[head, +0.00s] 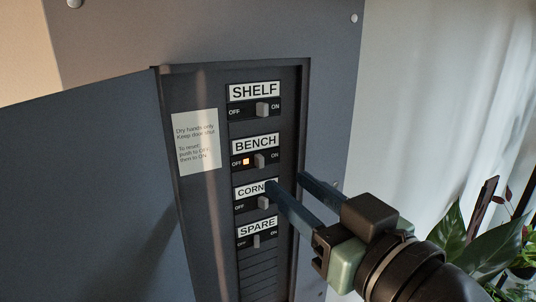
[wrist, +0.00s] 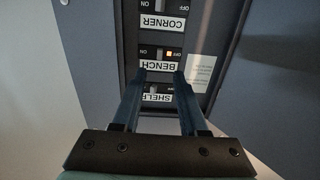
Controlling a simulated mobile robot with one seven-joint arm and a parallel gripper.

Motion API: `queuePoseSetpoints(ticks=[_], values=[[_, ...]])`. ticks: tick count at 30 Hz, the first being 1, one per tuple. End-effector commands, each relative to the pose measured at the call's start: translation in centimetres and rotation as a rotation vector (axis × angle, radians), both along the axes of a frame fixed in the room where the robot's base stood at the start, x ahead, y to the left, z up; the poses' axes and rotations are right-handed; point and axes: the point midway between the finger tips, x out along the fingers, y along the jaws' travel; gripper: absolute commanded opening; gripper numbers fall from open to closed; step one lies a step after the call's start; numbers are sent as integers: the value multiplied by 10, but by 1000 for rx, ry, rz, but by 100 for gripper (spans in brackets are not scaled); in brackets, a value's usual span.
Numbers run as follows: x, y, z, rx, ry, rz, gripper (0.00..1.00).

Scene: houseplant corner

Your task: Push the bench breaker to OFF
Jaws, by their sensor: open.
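The bench breaker (head: 259,160) is second from the top in the open panel, under its BENCH label. Its lever stands near the middle of the slot, between OFF and ON. An orange light (head: 246,161) glows beside OFF. In the wrist view, which is upside down, the bench breaker (wrist: 159,53) and lit light (wrist: 169,54) lie just past the fingertips. My gripper (head: 284,180) is open and empty, its fingers reaching in from the lower right, one covering part of the CORNER label. In the wrist view my gripper (wrist: 160,74) straddles the BENCH label. I see no contact with the lever.
The shelf breaker (head: 262,109) is above, its lever toward ON. The corner breaker (head: 263,202) and spare breaker (head: 256,241) are below. A notice (head: 195,142) is left of the switches. The panel door (head: 85,190) hangs open at left. Plants (head: 490,240) stand lower right.

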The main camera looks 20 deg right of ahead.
Motion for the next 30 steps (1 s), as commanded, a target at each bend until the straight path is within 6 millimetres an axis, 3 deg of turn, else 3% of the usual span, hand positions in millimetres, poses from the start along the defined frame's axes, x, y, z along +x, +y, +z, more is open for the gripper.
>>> queuePoseSetpoints(ticks=[3, 9, 15, 23, 30], values=[[26, 7, 3, 2, 4, 4, 42], [57, 13, 3, 1, 1, 1, 42], [70, 16, 1, 0, 0, 0, 42], [71, 15, 0, -1, -1, -1, 42], [71, 15, 0, -1, -1, -1, 3]])
